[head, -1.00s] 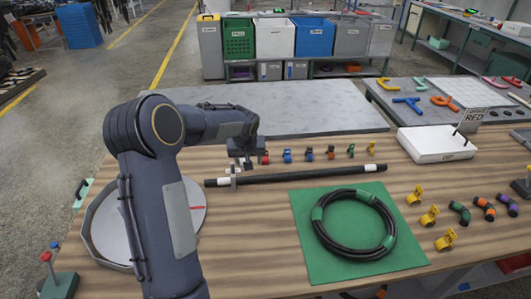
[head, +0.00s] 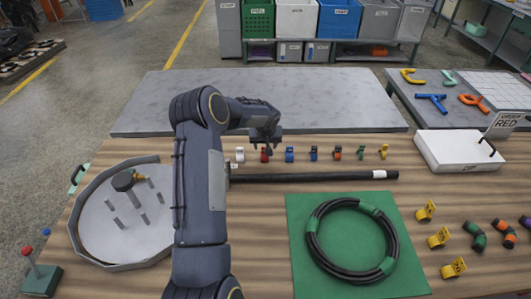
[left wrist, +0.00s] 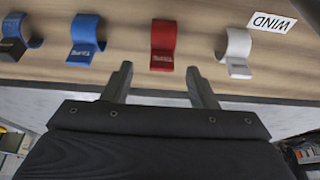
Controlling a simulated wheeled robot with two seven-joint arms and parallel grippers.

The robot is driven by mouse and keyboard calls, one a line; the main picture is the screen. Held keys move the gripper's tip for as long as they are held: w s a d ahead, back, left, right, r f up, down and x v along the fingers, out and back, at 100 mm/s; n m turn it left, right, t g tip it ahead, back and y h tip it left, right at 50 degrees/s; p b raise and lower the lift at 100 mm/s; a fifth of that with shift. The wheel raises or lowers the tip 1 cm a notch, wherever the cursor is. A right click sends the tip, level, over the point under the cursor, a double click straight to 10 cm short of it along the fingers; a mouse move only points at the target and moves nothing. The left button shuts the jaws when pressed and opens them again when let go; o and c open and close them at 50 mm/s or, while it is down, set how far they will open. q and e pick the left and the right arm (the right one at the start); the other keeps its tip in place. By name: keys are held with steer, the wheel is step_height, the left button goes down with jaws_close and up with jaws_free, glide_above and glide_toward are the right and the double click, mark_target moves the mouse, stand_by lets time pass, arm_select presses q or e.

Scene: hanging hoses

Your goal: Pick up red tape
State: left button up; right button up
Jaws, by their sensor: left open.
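The red tape (head: 265,156) stands in a row of small coloured tape pieces along the far part of the wooden table. In the left wrist view the red tape (left wrist: 162,45) is a curved red band with small lettering, between a white one (left wrist: 235,52) and a blue one (left wrist: 86,38). My left gripper (left wrist: 160,86) is open and empty, its two fingers pointing toward the red tape with a gap between them and it. In the head view the left gripper (head: 265,146) is over the red tape and partly covers it. My right gripper is not in view.
A black rod (head: 315,176) lies just in front of the tape row. A coiled black hose (head: 352,236) lies on a green mat (head: 300,275). A round grey tray (head: 88,225) is at left, a white box (head: 450,155) at right. Yellow clips (head: 438,238) stand at right.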

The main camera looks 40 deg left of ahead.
arm_select(q)
steer(key=x, duration=0.3)
steer(key=shift+s, duration=0.1)
steer(key=c, duration=1)
steer(key=shift+r, duration=0.1)
steer(key=shift+c, duration=0.2)
